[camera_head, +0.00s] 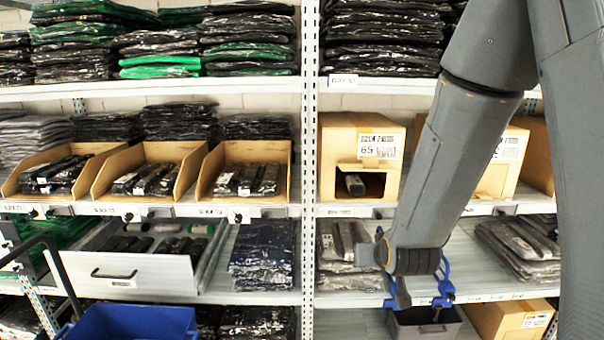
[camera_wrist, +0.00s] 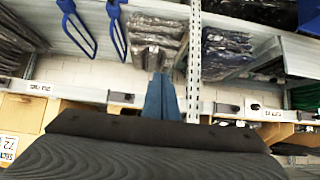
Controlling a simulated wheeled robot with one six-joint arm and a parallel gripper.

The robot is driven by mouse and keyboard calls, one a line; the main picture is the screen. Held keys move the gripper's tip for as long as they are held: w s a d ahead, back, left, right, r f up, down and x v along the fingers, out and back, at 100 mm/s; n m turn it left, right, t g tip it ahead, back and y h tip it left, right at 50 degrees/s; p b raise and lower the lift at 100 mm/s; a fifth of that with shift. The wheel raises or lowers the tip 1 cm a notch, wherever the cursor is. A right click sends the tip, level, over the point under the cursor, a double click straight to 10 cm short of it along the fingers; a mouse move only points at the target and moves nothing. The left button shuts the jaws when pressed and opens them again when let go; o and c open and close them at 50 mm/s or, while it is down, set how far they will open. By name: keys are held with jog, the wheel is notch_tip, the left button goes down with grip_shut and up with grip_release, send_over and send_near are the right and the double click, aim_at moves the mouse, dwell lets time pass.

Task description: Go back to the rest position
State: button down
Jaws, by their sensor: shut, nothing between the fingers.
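My gripper (camera_head: 418,285) hangs at the end of my grey arm on the right of the head view, in front of the lower shelf of the right rack bay. In the wrist view my gripper (camera_wrist: 162,80) shows as two blue fingers close together, with nothing between them. The wrist view appears upside down. My arm hides part of the cardboard boxes and packed garments behind it.
A cardboard box (camera_head: 338,140) and packed garments (camera_head: 338,240) stand close behind my arm. A grey bin (camera_head: 425,330) is below my gripper. A drawer (camera_head: 130,272) is pulled out at left, near a blue crate (camera_head: 130,325). A rack upright (camera_head: 308,150) divides the bays.

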jog(key=s+d+g, duration=0.2)
jog(key=s+g, duration=0.7)
jog(key=s, duration=1.1)
jog(key=shift+s+d+f, duration=0.2)
jog(key=shift+s+f, duration=0.2)
jog(key=shift+f, duration=0.05)
